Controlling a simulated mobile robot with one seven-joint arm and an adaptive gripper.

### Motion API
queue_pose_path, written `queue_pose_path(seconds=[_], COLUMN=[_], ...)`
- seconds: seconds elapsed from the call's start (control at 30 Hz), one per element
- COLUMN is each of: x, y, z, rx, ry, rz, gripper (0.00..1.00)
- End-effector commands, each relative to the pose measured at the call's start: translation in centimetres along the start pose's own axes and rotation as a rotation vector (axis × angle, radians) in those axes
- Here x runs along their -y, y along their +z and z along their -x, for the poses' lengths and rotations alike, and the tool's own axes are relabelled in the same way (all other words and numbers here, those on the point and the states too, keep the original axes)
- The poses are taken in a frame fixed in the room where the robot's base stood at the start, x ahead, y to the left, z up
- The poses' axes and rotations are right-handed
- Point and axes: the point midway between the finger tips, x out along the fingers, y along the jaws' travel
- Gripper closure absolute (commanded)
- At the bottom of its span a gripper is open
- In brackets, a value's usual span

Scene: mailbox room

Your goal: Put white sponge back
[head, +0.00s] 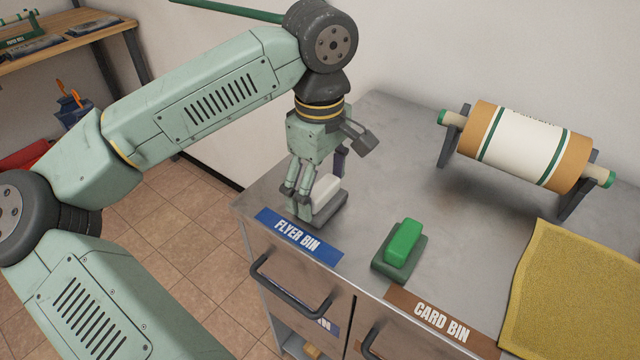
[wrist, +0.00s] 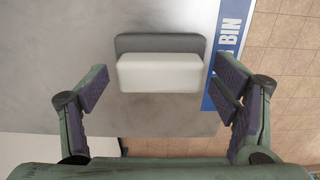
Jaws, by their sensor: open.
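The white sponge (head: 325,193) is a small rounded block on a dark grey holder (head: 330,213) near the left front corner of the metal cabinet top. In the wrist view the white sponge (wrist: 160,72) lies over the grey holder (wrist: 160,42), whose one long edge shows beyond it. My gripper (head: 318,190) is low at the sponge, pointing down. In the wrist view my gripper (wrist: 165,98) is open, with one finger to each side of the sponge and clear gaps between. Its fingers partly hide the sponge in the head view.
A green sponge (head: 404,241) sits on a green holder (head: 392,266) to the right. A paper roll on a stand (head: 520,140) is at the back right, and a yellow mat (head: 580,290) at the right edge. Drawers with handles (head: 290,290) face the front.

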Motion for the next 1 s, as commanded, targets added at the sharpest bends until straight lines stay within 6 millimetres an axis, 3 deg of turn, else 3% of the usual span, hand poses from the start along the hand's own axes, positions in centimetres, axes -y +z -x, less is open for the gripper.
queue_pose_path(seconds=[0.17, 0.4, 0.6, 1.0], x=[-0.1, -0.1, 0.0, -0.1], y=[0.0, 0.0, -0.1, 0.1], z=[2.3, 7.5, 10.7, 11.8], rx=[-0.003, -0.002, -0.002, 0.004], ry=[0.002, 0.002, 0.001, 0.005], rz=[0.000, 0.001, 0.001, -0.001], gripper=[0.19, 0.19, 0.19, 0.19])
